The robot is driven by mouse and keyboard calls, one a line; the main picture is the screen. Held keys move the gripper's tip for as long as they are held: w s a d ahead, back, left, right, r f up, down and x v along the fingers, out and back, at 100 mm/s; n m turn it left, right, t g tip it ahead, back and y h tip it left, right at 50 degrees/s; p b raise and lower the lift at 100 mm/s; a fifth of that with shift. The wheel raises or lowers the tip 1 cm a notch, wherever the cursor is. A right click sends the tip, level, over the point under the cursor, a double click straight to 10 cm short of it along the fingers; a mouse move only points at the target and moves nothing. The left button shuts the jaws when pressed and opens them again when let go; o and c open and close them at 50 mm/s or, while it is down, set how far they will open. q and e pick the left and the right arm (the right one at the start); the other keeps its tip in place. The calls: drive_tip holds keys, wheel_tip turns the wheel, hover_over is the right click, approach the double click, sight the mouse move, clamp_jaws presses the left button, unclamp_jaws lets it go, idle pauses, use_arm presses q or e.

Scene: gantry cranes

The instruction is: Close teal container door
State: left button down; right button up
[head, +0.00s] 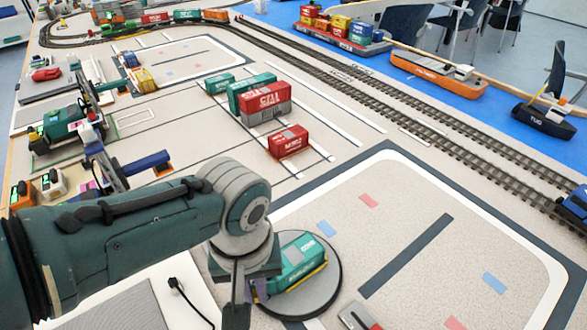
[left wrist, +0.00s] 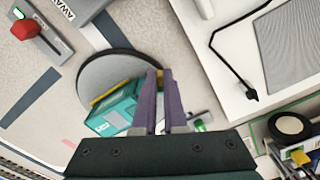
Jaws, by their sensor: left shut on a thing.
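The teal container (head: 300,256) lies on a round grey turntable with a dark rim (head: 334,275), with a yellow strip along one long side. In the left wrist view the container (left wrist: 112,112) lies left of my purple fingers, on the round disc (left wrist: 108,70). My left gripper (head: 258,291) is at the container's near left end, pointing down. In the left wrist view its two fingers (left wrist: 166,92) are close together against that end, shut on what seems to be the door. The door itself is mostly hidden by the fingers. My right gripper is in neither view.
A white panel with a black cable (head: 180,290) lies left of the turntable. A small grey block with a red part (head: 360,318) lies in front of it. Red and teal containers (head: 264,102) stand farther back, beside railway tracks (head: 400,113). The marked mat at right is mostly clear.

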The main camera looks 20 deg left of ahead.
use_arm(q)
drive_tip(key=m, duration=0.2)
drive_tip(key=w+m, duration=0.1)
drive_tip(key=a+m, duration=0.1)
drive_tip(key=m, duration=0.1)
drive_tip(key=shift+w+m+b, duration=0.25)
drive_tip(key=shift+m+b, duration=0.05)
drive_tip(key=shift+b, duration=0.1)
drive_tip(key=m, duration=0.1)
drive_tip(key=w+m, duration=0.1)
drive_tip(key=m, duration=0.1)
drive_tip(key=m+b, duration=0.1)
drive_tip(key=m, duration=0.1)
drive_tip(key=shift+w, duration=0.25)
drive_tip(key=c, duration=1)
unclamp_jaws()
drive_tip(key=shift+o, duration=0.2)
drive_tip(key=shift+r, duration=0.1)
wheel_tip(320, 180, up, 10)
drive_tip(key=p, duration=0.6)
